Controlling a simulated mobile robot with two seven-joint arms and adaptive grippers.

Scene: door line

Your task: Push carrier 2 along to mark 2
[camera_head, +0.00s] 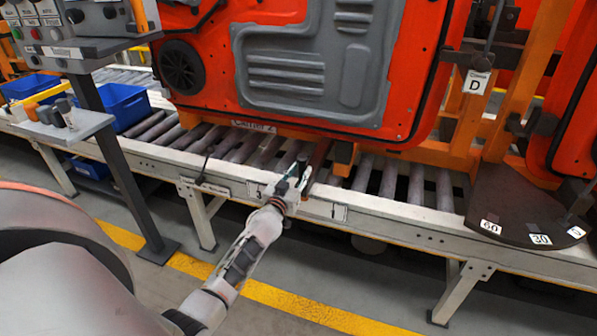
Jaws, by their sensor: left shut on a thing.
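A carrier (290,128) with an orange base stands on the roller conveyor and bears a large orange door with a grey inner panel (310,75). My left gripper (304,165) is at the conveyor's front rail, below the door, shut on a part at the carrier's lower front. The gripper hides most of that part. My right gripper is not in view.
A control post with a grey shelf (75,128) and blue bins (123,105) are at left. Bare rollers (400,183) lie right of the gripper.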

